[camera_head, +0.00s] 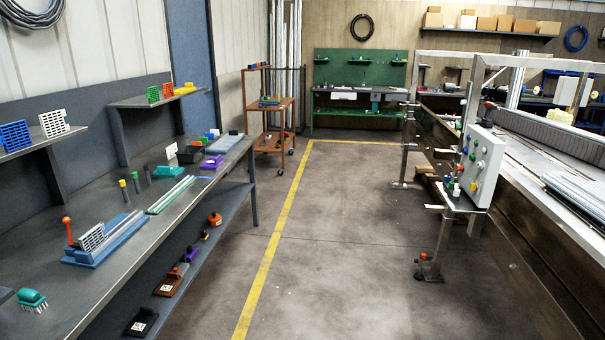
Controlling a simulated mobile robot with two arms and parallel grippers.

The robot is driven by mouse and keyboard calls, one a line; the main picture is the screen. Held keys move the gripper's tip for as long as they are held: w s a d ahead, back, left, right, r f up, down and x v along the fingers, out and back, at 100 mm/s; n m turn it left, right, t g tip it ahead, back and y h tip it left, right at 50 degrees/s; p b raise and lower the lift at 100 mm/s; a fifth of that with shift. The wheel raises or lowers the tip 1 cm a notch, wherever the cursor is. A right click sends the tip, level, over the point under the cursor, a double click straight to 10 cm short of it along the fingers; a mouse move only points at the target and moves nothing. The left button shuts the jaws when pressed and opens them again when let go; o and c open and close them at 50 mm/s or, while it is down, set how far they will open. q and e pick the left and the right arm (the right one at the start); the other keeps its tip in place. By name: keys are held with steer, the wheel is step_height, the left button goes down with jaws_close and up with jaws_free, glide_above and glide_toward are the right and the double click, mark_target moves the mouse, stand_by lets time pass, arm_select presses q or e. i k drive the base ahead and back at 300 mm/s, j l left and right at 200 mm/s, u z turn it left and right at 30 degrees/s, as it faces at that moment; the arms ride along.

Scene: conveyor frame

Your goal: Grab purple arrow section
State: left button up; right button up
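A flat purple piece (211,162) lies on the grey workbench (105,238) at the left, towards its far end. A second, smaller purple object (191,254) is on the shelf under the bench, among dark and orange items. Neither of my grippers is in view.
Near the flat purple piece are a teal block (168,171) and a green-white rail (170,194). A blue fixture with an orange-knobbed lever (68,231) stands nearer. The floor (330,240) is clear up to the conveyor frame (530,225) at right.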

mark_target(210, 164)
steer(key=i+u, duration=0.2)
steer(key=i, duration=0.35)
steer(key=i+l+u, duration=0.2)
steer(key=i, duration=0.35)
steer(key=i+u, duration=0.25)
steer(key=i, duration=0.3)
steer(key=i+l+u, duration=0.2)
steer(key=i, duration=0.3)
steer(key=l, duration=0.1)
